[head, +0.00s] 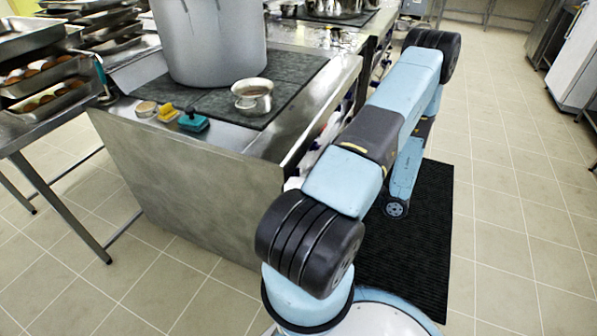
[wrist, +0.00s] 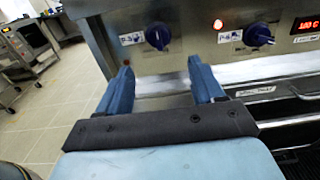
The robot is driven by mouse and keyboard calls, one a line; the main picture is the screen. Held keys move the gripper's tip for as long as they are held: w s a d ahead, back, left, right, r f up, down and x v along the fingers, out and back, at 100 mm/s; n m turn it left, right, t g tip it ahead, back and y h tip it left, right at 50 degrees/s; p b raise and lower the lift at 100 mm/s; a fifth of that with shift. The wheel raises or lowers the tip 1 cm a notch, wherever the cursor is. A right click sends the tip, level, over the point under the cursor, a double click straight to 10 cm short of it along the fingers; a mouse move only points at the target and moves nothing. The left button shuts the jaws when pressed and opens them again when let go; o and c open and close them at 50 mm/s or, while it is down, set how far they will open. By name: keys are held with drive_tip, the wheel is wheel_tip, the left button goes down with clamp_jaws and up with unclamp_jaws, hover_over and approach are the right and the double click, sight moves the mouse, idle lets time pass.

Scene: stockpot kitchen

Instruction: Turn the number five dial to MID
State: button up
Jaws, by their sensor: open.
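In the wrist view, two blue dials sit on a steel front panel: a left dial (wrist: 158,36) and a right dial (wrist: 258,34). Each has a white label to its left. The labels are too small to read, so I cannot tell which dial is number five or where MID lies. My gripper (wrist: 160,68) is open and empty, its two blue fingers apart. The left dial lies beyond the gap between the fingers, and neither finger appears to touch it.
A red lamp (wrist: 218,24) and a red display (wrist: 305,25) are on the panel. Handles (wrist: 255,91) run below it. A large pot (head: 210,45) and a small bowl (head: 252,96) stand on the counter. The tiled floor (head: 510,200) at right is clear.

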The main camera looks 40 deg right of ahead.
drive_tip(key=x, duration=1.3)
drive_tip(key=shift+a+r, duration=0.1)
drive_tip(key=shift+c, duration=0.4)
drive_tip(key=c, duration=0.9)
